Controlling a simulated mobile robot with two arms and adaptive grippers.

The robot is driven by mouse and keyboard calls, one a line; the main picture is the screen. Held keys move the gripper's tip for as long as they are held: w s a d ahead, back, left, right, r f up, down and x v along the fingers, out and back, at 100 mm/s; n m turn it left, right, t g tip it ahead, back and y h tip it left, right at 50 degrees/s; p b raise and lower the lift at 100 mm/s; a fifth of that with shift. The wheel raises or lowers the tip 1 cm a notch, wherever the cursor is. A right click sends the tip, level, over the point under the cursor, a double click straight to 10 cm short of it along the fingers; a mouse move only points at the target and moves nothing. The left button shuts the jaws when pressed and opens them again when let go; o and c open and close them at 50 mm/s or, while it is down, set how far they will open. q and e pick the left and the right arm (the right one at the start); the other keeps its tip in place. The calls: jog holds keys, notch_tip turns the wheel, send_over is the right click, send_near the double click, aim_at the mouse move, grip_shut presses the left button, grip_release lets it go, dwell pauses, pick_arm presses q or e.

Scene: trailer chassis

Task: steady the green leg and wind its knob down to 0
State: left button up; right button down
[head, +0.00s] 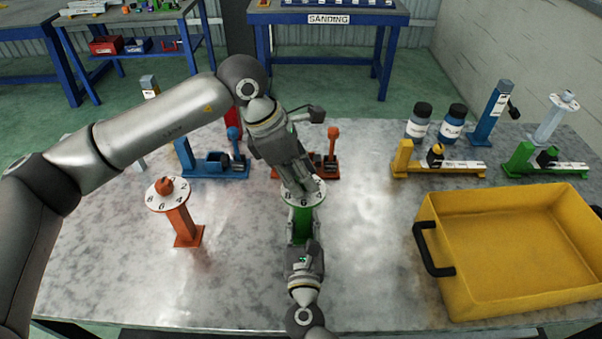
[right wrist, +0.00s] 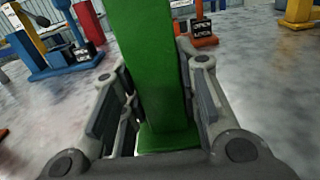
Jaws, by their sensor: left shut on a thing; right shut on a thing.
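The green leg (head: 300,232) stands upright near the middle of the table. A white numbered dial (head: 291,200) sits on its top; the figures 8, 6 and 4 show. My left gripper (head: 304,182) comes down from above and is shut on the knob, which its fingers hide. My right gripper (head: 302,226) comes from the front edge and is shut on the green post. The right wrist view shows the green post (right wrist: 150,60) between its two fingers, with the green foot below. The dial's pointer mark cannot be read.
An orange leg with a dial (head: 180,222) stands to the left. A yellow bin (head: 440,283) fills the front right. Blue (head: 205,171), yellow (head: 420,168) and green (head: 528,165) stands and two bottles (head: 420,122) are at the back.

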pick_arm(q)
jog(key=n+t, duration=0.1)
jog(key=n, duration=0.3)
jog(key=shift+s+t, duration=0.15)
jog(key=shift+t, duration=0.25)
jog(key=shift+d+r+n+t+y, duration=0.1)
jog(key=shift+n+t+y, duration=0.2)
jog(key=shift+n, duration=0.75)
jog(key=shift+n+t+y, duration=0.2)
jog(key=shift+n+y, duration=0.1)
jog(key=shift+n, duration=0.75)
pick_arm(e)
jog(key=shift+f, duration=0.2)
pick_arm(q)
jog(key=o, duration=1)
jog(key=v, duration=1.2)
jog(key=shift+s, duration=0.1)
pick_arm(e)
jog(key=c, duration=0.8)
grip_release()
jog(key=shift+r, duration=0.2)
